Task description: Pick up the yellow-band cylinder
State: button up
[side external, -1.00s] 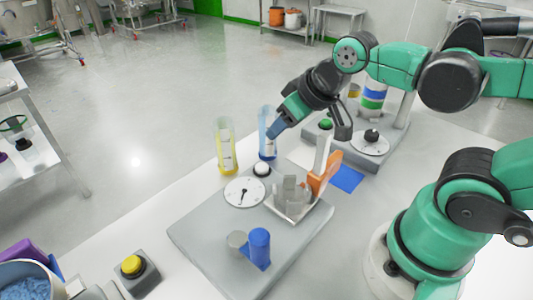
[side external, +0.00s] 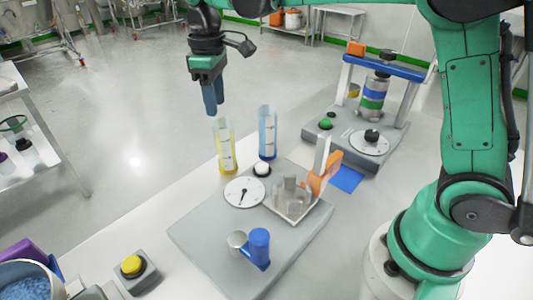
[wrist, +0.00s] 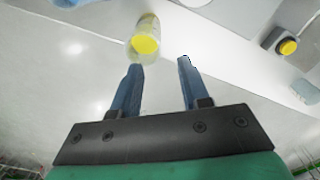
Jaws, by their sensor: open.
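The yellow-band cylinder (side external: 226,148) is a clear tube with yellow edges and a pale label. It stands upright at the far edge of the white table in the side view. In the wrist view the cylinder (wrist: 146,42) shows a yellow disc and lies just beyond the left fingertip. My gripper (side external: 212,110) hangs with its blue fingers pointing down, above and slightly left of the cylinder, apart from it. In the wrist view my gripper (wrist: 163,64) is open, with nothing between its fingers.
A blue-edged cylinder (side external: 267,134) stands close to the right. A grey base with a dial (side external: 244,192) and a blue knob (side external: 259,246) lies in front. A yellow button box (side external: 133,268) is at the lower left. A blue-topped frame (side external: 384,68) stands at the right.

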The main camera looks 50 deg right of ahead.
aim_at(226, 147)
notch_tip(226, 147, down, 10)
jog(key=shift+d+r, duration=0.1)
jog(key=shift+d, duration=0.05)
grip_shut()
dwell(0.3)
dwell(1.4)
